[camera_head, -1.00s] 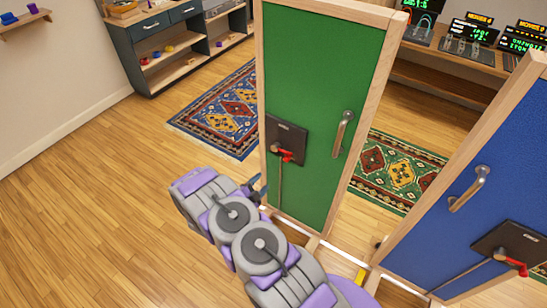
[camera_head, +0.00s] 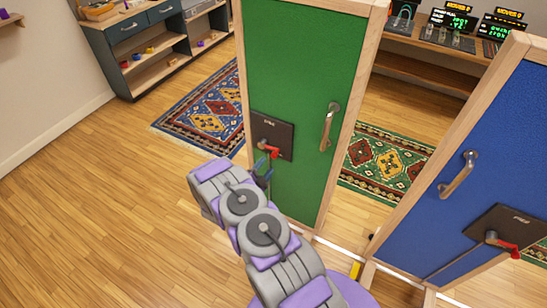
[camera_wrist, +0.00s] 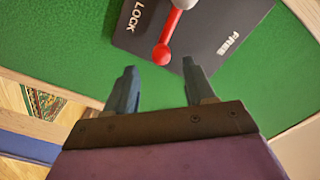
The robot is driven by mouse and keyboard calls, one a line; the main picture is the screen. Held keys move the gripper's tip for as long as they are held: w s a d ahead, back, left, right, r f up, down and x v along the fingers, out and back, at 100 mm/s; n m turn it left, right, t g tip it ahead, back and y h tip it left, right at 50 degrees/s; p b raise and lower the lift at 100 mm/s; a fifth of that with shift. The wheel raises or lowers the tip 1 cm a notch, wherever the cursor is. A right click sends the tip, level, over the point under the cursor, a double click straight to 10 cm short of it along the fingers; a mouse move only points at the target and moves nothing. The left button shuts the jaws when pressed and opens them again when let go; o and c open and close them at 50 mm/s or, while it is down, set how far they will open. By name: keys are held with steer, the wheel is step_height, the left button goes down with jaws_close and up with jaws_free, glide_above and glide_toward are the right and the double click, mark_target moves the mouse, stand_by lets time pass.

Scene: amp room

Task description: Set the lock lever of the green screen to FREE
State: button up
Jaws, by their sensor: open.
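The green screen (camera_head: 292,75) stands upright in a wooden frame. A black plate (camera_head: 285,135) on its lower left carries the red lock lever (camera_head: 271,153). In the wrist view the lever (camera_wrist: 170,38) hangs from a grey pivot at the top edge, its ball end between the words LOCK on the left and FREE on the right, leaning towards LOCK. My gripper (camera_wrist: 158,82) is open, its two blue fingers on either side just below the ball, with nothing visible between the tips. In the head view my gripper (camera_head: 263,167) is just below the lever.
A metal handle (camera_head: 329,126) is on the green screen, right of the plate. A blue screen (camera_head: 480,150) with its own handle and red lever (camera_head: 507,247) stands at right. Open wooden floor (camera_head: 110,220) lies at left. Patterned rugs and shelves are behind.

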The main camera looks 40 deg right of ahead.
mark_target(273, 158)
steer(key=b+x, duration=0.1)
steer(key=x, duration=0.7)
steer(key=shift+a, duration=0.1)
steer(key=shift+c, duration=0.4)
steer(key=shift+s+f, duration=0.15)
jaws_close()
